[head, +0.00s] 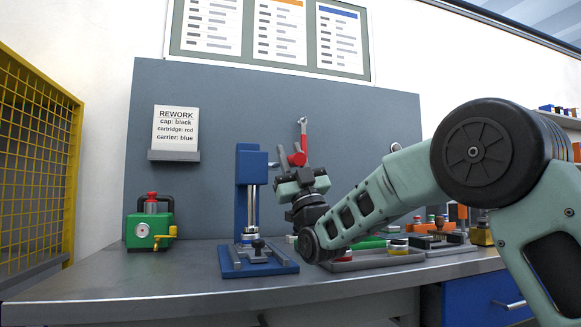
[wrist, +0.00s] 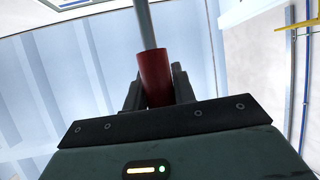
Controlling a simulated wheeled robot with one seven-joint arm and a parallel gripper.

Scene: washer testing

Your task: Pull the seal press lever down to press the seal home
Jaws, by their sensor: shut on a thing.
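The blue seal press (head: 250,165) stands upright on the bench left of my gripper, with bright guide rods above a blue base (head: 270,268). My gripper (head: 297,170) is beside the press head, at about its height. It is shut on the red grip of the press lever (wrist: 154,75). The wrist view shows this grip between the fingers, with a grey rod (wrist: 144,22) running out from it. In the head view a red part (head: 298,159) shows just above the fingers. A black-knobbed clamp (head: 258,247) sits on the press base. I cannot make out the seal.
A green device (head: 150,228) with a gauge stands at the left. A red-handled tool (head: 303,135) shows against the grey board behind my gripper. A grey tray (head: 375,262) with small parts lies right of the press, partly behind my arm. The bench's front left is clear.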

